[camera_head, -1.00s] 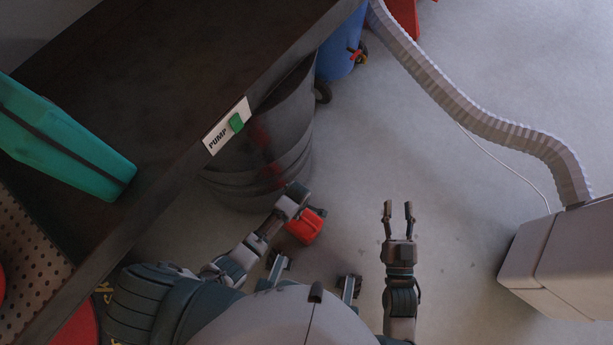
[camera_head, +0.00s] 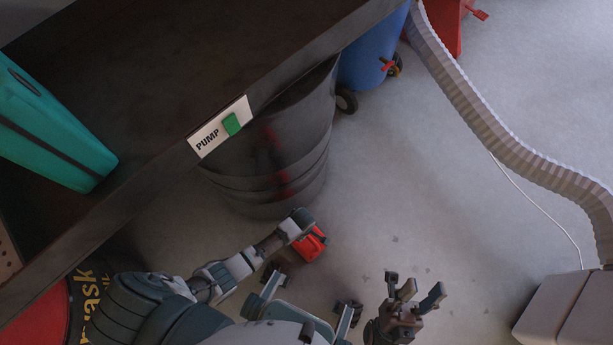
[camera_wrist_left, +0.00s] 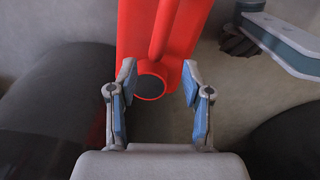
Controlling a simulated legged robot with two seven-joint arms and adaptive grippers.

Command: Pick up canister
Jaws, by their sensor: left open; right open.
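The red canister (camera_head: 312,244) stands on the floor below me, partly hidden behind my left gripper (camera_head: 306,228) in the head view. In the left wrist view the red canister (camera_wrist_left: 185,30) fills the upper middle, with its handle and a round dark opening showing. My left gripper (camera_wrist_left: 158,85) is open there, its blue-padded fingers near the canister's lower part with a gap between them. I cannot tell whether they touch it. My right gripper (camera_head: 418,292) is open and empty, to the right of the canister above bare floor.
A dark bench (camera_head: 150,60) with a PUMP label overhangs the left side. A dark ribbed bin (camera_head: 285,150) stands just beyond the canister. A blue barrel (camera_head: 370,50), a corrugated hose (camera_head: 480,110) and a grey box (camera_head: 570,310) lie farther right. Floor at right centre is clear.

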